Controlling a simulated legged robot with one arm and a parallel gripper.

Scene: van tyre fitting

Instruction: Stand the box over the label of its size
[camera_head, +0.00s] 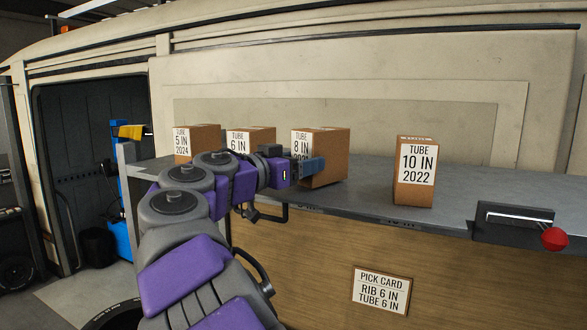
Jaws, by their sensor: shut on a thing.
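My gripper (310,166) is shut on the brown TUBE 8 IN box (337,150), its blue fingers at the box's lower front. The box is upright; whether it touches the shelf I cannot tell. Its year line is partly covered. The TUBE 10 IN 2022 box (416,172) stands apart on the right. Small dark size marks show on the shelf's front edge, one below the held box (309,210) and one below the 10 IN box (401,220).
The grey shelf (370,192) is clear between the 8 IN and 10 IN boxes. A red-knobbed lever (554,239) juts out at its right end. The van wall (400,60) rises behind.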

